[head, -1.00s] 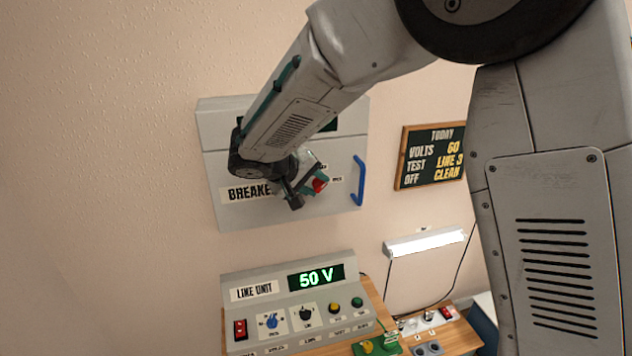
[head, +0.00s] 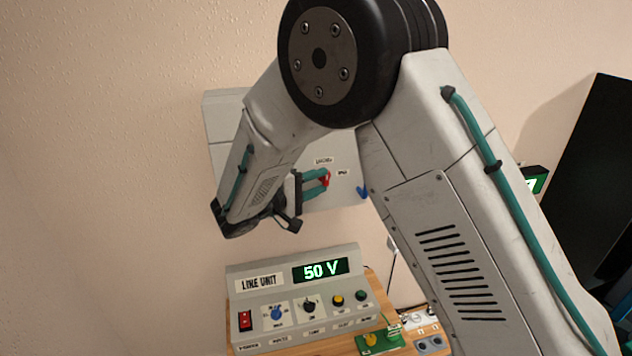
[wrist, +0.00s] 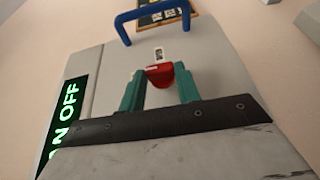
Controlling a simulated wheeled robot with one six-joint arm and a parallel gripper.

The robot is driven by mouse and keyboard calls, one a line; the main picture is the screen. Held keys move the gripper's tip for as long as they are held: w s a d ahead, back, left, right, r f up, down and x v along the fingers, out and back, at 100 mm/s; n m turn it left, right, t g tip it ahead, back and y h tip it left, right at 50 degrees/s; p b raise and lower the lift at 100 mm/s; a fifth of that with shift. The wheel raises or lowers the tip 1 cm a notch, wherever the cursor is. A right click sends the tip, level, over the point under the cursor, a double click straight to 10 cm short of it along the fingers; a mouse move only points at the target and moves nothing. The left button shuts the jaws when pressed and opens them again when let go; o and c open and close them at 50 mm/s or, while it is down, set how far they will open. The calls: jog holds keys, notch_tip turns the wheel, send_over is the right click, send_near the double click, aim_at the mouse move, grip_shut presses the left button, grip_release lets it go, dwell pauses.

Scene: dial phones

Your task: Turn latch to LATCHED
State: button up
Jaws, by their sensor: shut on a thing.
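The latch is a red knob (wrist: 160,74) on the front of the grey wall-mounted breaker box (wrist: 205,70). A small label (wrist: 159,54) sits beside it, too small to read. My gripper (wrist: 158,88) is shut on the red knob, with one teal finger on each side of it. The knob's exact pointing direction is partly hidden by the fingers. My arm covers much of the box.
A blue handle (wrist: 153,16) stands out from the box beyond the knob. A green display (wrist: 68,112) on the box reads OFF, with other letters partly cut. Below, a line unit (head: 295,290) showing 50 V stands on a wooden bench.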

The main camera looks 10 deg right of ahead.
jog(key=shift+f, duration=0.1)
dwell(0.5)
jog(key=o, duration=1)
jog(key=shift+a, duration=0.1)
jog(key=v, duration=0.7)
jog(key=shift+s+a+f, duration=0.1)
jog(key=shift+s+a, duration=0.1)
jog(key=shift+a, duration=0.05)
